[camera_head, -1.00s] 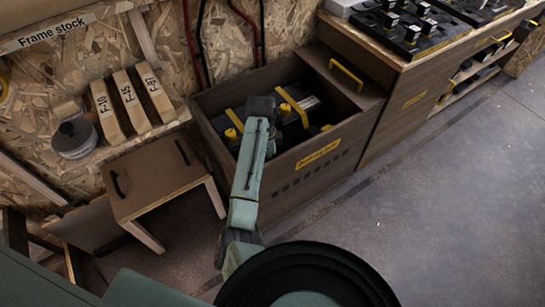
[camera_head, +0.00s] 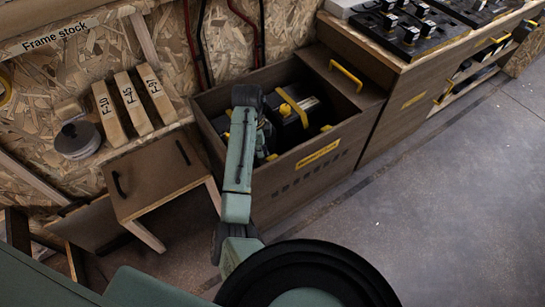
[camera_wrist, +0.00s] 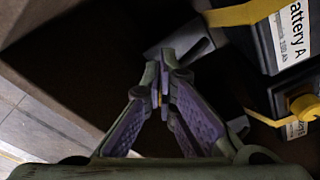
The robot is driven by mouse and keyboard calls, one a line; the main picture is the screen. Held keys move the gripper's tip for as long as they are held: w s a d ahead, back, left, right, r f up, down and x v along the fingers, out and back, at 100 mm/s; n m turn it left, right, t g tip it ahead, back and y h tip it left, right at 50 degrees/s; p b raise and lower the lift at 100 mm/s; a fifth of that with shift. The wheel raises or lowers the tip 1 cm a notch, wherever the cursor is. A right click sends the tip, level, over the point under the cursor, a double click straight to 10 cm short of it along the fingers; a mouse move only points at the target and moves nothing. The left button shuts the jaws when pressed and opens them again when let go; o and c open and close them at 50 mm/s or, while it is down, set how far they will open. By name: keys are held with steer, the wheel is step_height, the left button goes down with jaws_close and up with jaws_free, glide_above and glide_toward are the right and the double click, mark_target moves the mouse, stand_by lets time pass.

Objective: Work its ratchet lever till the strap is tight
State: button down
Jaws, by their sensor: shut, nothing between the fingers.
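Black batteries with yellow straps sit in the brown wooden box (camera_head: 350,130). One yellow strap (camera_head: 292,104) crosses the right battery (camera_head: 312,108). In the wrist view, a yellow strap (camera_wrist: 240,14) lies over a battery labelled "Battery A" (camera_wrist: 262,48). A grey metal piece (camera_wrist: 196,46), possibly the ratchet lever, is just beyond my fingertips; I cannot tell whether they touch it. My gripper (camera_wrist: 164,62) is shut and empty, left of Battery A. In the head view my arm hides the fingers and part of the left battery.
The box has a raised front wall and a yellow handle (camera_head: 346,75) on the ledge at its right. A small brown table (camera_head: 155,180) stands left of it. A bench (camera_head: 425,75) with black equipment is to the right. The grey floor (camera_head: 430,200) in front is open.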

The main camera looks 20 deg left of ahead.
step_height(320, 180, up, 8)
steer(key=shift+s+a+r, duration=0.15)
steer(key=shift+s+a, duration=0.05)
steer(key=shift+a, duration=0.25)
stand_by(0.7)
